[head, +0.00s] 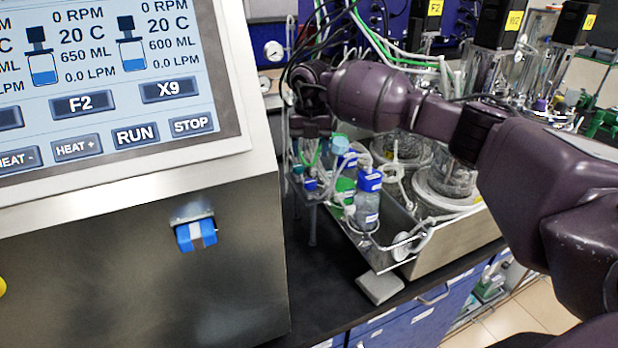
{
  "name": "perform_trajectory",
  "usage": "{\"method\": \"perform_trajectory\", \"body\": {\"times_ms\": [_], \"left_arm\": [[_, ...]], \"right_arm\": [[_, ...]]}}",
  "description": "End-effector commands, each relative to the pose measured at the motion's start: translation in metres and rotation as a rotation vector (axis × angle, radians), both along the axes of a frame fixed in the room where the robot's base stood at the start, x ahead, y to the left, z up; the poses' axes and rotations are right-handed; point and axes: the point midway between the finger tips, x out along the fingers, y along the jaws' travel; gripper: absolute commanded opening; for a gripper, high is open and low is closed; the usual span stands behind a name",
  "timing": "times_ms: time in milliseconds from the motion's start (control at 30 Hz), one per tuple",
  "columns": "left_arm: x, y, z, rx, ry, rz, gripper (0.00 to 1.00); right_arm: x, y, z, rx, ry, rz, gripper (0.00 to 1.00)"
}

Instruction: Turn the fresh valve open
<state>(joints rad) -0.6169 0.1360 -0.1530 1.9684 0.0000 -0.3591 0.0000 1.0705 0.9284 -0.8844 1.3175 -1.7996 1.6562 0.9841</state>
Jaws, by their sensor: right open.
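I cannot tell for sure which part is the fresh valve. A blue valve-like handle (196,235) with a pale and brown stripe sits on the front of the steel control cabinet (130,265), below the screen. Behind it, a small round gauge (273,51) with a blue part is on the back wall. My right arm reaches in from the right, across the bioreactors. My right gripper (309,150) is open, pointing down over the bottles and tubing beside the cabinet. Its fingertips are hard to make out among the tubes. My left gripper is not in view.
Bottles with blue and green caps (367,200) stand by a steel tray (455,245) holding glass vessels. Loose white tubing hangs around them. A touch screen (100,80) fills the upper left.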

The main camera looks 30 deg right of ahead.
Motion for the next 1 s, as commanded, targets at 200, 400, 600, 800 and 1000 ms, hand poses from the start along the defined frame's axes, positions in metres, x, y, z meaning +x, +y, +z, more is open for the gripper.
{"method": "perform_trajectory", "body": {"times_ms": [200, 400, 600, 800, 1000], "left_arm": [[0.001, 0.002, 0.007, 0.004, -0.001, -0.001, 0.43], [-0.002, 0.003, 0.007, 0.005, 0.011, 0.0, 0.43], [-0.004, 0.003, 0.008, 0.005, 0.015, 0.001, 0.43], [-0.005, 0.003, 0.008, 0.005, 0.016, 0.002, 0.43], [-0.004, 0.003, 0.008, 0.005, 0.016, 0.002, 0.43]], "right_arm": [[-0.001, 0.0, -0.038, 0.001, 0.005, 0.0, 0.59], [-0.001, 0.0, -0.069, 0.001, 0.004, 0.0, 0.59], [-0.001, -0.001, -0.086, 0.001, 0.002, 0.001, 0.59], [0.0, 0.0, -0.091, 0.001, 0.0, 0.002, 0.59], [0.0, 0.0, -0.091, 0.001, 0.0, 0.002, 0.56]]}}
